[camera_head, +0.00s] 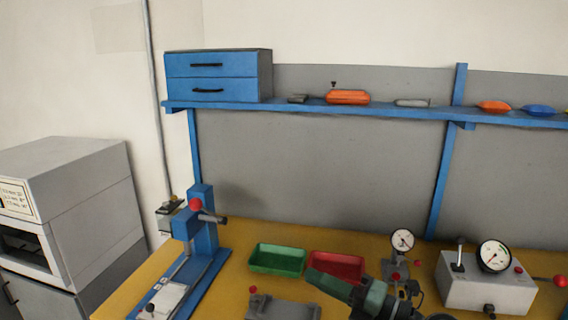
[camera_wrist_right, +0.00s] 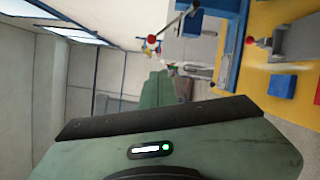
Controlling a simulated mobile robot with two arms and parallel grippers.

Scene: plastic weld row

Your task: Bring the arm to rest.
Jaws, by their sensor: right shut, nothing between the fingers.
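My right gripper (camera_head: 314,277), dark green with black parts, reaches in from the bottom of the head view. It is shut and empty, and it hangs in front of the red tray (camera_head: 338,265) and hides part of it. In the right wrist view the green fingers (camera_wrist_right: 157,88) lie together, with nothing between them. My left gripper does not show.
A blue lever press (camera_head: 203,235) stands on the yellow bench (camera_head: 236,240) at left. A green tray (camera_head: 277,260), a grey fixture (camera_head: 285,308), a dial gauge (camera_head: 402,240) and a grey gauge box (camera_head: 485,285) are near the gripper. A blue shelf (camera_head: 290,107) runs above.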

